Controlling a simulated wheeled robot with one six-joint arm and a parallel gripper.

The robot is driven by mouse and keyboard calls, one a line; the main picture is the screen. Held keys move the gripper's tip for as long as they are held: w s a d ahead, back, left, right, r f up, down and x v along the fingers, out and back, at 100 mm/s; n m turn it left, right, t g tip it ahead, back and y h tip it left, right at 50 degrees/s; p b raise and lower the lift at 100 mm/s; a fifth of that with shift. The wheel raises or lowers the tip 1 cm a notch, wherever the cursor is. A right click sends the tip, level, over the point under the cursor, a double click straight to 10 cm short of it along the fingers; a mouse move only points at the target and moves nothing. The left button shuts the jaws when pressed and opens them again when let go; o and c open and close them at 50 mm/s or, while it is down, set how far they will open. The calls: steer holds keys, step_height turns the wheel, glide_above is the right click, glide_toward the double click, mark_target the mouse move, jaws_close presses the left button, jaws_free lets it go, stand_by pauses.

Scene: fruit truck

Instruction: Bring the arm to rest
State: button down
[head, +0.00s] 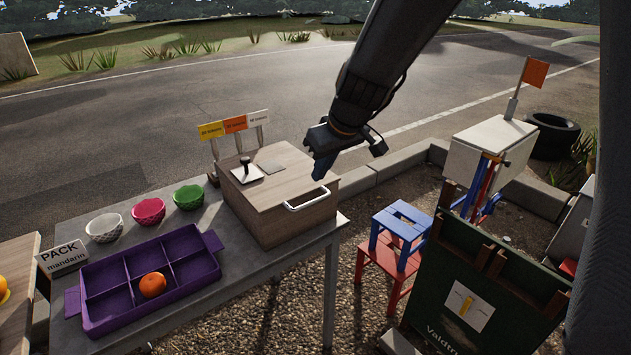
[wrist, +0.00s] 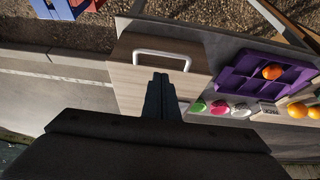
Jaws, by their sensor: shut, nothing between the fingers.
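My arm reaches down from the top of the head view. My gripper (head: 321,170) hangs above the right part of the wooden box (head: 265,195) on the grey table, near the box's white handle (head: 307,199). In the wrist view my gripper (wrist: 158,80) has its fingers together, with nothing between them. There the box (wrist: 130,80) and its handle (wrist: 160,58) lie beyond the fingertips. I cannot tell the exact gap between the fingertips and the box.
A purple tray (head: 125,261) holding one mandarin (head: 152,285) sits left of the box. White (head: 105,227), pink (head: 148,211) and green (head: 188,196) bowls stand behind it. Blue (head: 400,222) and red (head: 385,262) stools and a green board (head: 470,290) stand at the right.

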steer(key=v, duration=0.6)
steer(key=s+d+f+m+g+h, duration=0.1)
steer(key=s+d+f+m, duration=0.2)
steer(key=s+d+f, duration=0.3)
steer(key=s+d+f+m+g+h, duration=0.2)
steer(key=s+d+f, duration=0.5)
steer(key=s, duration=0.5)
steer(key=shift+s+d+f+m+b, duration=0.3)
steer(key=shift+d+f+m+b, duration=0.1)
steer(key=shift+m, duration=0.5)
